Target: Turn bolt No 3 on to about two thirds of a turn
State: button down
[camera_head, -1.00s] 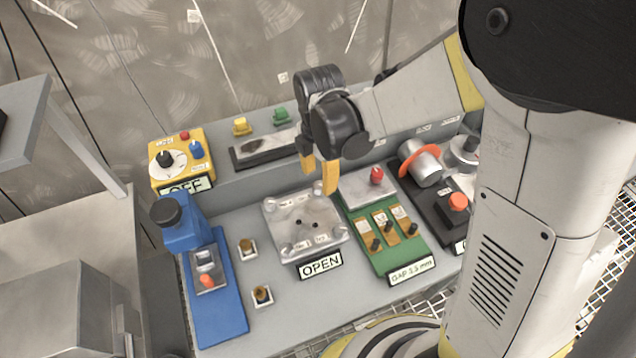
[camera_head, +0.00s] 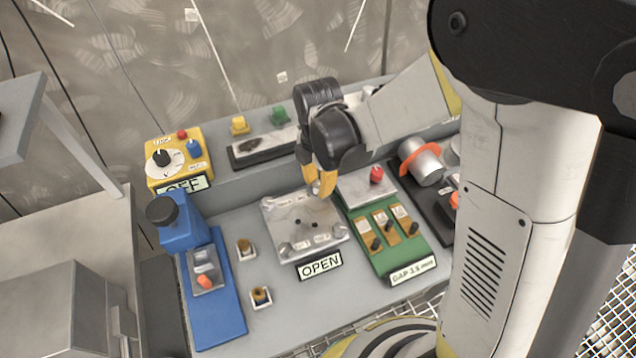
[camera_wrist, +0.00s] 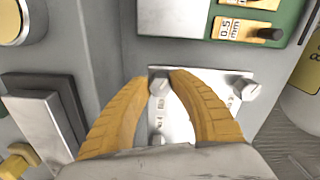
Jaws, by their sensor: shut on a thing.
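A light metal plate (camera_head: 280,218) with a bolt at each corner lies on the grey bench behind an "OPEN" sign (camera_head: 320,265). My gripper (camera_head: 319,190) points down at the plate's back right corner. In the wrist view its two yellow fingers (camera_wrist: 160,84) are closed around a silver bolt (camera_wrist: 158,88), gripping its head from both sides. I cannot read this bolt's number. Another bolt (camera_wrist: 246,90) stands to the right in the wrist view, clear of the fingers. My gripper body hides the near part of the plate there.
A green panel with sliders (camera_head: 390,240) stands close to the right of the plate. A blue press-like device (camera_head: 210,290) and two small brass pieces (camera_head: 245,247) are to the left. A yellow box with a dial (camera_head: 178,160) sits at the back left.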

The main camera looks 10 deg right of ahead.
jog(key=shift+m, duration=0.3)
jog(key=m, duration=0.6)
jog(key=shift+b, duration=0.3)
jog(key=m, duration=0.4)
jog(key=shift+s, duration=0.1)
jog(key=m, duration=0.3)
jog(key=shift+m, duration=0.4)
jog(key=m, duration=0.8)
jog(key=shift+m+b, duration=0.3)
jog(key=shift+b, duration=0.05)
jog(key=c, duration=1.1)
grip_release()
